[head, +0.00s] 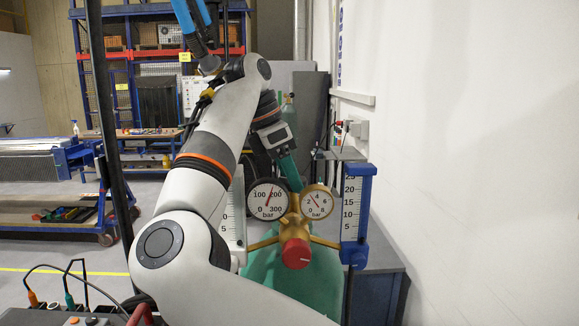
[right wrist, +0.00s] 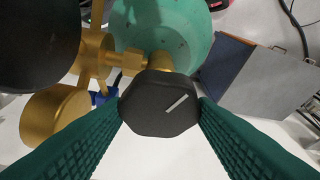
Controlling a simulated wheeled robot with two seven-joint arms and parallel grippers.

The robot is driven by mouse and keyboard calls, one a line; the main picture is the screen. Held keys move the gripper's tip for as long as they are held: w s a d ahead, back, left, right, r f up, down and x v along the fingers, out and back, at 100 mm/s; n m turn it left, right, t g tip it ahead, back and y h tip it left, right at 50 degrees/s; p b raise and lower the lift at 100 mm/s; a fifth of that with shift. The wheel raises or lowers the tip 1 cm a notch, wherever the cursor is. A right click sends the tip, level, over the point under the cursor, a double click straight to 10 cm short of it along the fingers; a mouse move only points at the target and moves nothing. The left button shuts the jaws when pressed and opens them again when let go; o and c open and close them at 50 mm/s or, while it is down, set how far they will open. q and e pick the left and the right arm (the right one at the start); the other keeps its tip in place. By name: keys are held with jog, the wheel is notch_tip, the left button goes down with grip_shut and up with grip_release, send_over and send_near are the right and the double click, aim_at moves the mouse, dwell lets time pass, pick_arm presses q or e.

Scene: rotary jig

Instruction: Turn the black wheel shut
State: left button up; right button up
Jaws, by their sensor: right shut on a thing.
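The black wheel (right wrist: 160,104) shows in the right wrist view as a dark many-sided knob with a white line slanting up to the right. It sits on a brass stem in front of the green cylinder (right wrist: 165,25). My right gripper (right wrist: 160,110) is shut on the wheel, with one green ribbed finger on each side. In the head view my right gripper (head: 290,172) reaches down behind the gauges, and the black wheel is hidden there. My left gripper is not in view.
The brass regulator carries a left gauge (head: 268,199), a right gauge (head: 316,202) and a red knob (head: 296,253). A blue-framed scale (head: 357,215) stands right of them and a white scale (head: 235,215) left. A white wall (head: 470,150) bounds the right side.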

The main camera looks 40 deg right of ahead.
jog(key=m+g+y, duration=0.1)
jog(key=m, duration=0.5)
jog(key=shift+w+d+r+g+y, duration=0.15)
jog(key=shift+g+y, duration=0.25)
jog(key=m+y, duration=0.1)
jog(key=m, duration=0.2)
jog(key=m+y, duration=0.1)
jog(key=m, duration=0.2)
jog(key=shift+d+m+g, duration=0.15)
jog(key=shift+m+g, duration=0.15)
jog(key=o, duration=1)
jog(key=shift+w, duration=0.1)
jog(key=shift+c, duration=0.2)
